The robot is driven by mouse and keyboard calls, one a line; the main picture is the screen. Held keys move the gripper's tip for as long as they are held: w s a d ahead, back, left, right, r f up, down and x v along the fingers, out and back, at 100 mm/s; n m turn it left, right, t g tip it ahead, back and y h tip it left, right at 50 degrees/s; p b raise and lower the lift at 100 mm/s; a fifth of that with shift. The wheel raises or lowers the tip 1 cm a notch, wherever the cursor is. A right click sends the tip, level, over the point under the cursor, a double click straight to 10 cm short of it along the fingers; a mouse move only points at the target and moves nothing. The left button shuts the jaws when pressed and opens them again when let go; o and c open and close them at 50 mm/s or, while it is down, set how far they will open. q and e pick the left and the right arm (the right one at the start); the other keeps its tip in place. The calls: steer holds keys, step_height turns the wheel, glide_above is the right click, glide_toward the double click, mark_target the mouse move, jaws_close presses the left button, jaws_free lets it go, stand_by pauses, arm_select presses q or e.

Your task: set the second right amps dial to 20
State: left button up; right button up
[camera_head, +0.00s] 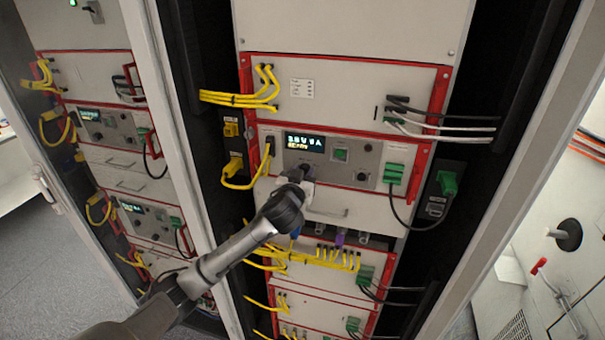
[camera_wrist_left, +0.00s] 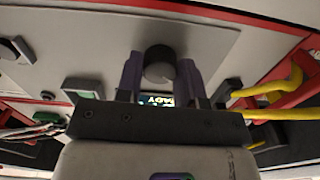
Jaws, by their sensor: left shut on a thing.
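The right rack holds a grey panel (camera_head: 375,150) with a lit display (camera_head: 305,143), which seems to read about "38V 8A" over a smaller "READY" line. My left gripper (camera_head: 300,176) reaches the panel just below the display. In the left wrist view its two purple fingers (camera_wrist_left: 160,78) are shut on a dark round dial (camera_wrist_left: 158,62), one on each side. The gripper hides this dial in the head view. A second dark dial (camera_head: 362,176) sits right of it on the same panel, apart from the gripper; it is at the left edge in the wrist view (camera_wrist_left: 8,50). My right gripper is not in view.
A green button (camera_head: 340,155) lies between the dials. Yellow cables (camera_head: 240,98) hang at the left, and a green connector (camera_head: 394,173) is at the right. A drawer handle (camera_head: 328,212) is below. Another rack (camera_head: 110,125) stands left, behind a pale frame post (camera_head: 165,130).

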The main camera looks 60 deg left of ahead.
arm_select(q)
steer(key=shift+r+m+p, duration=0.1)
steer(key=shift+m+p, duration=5.15)
steer(key=shift+m, duration=2.45)
steer(key=o, duration=0.9)
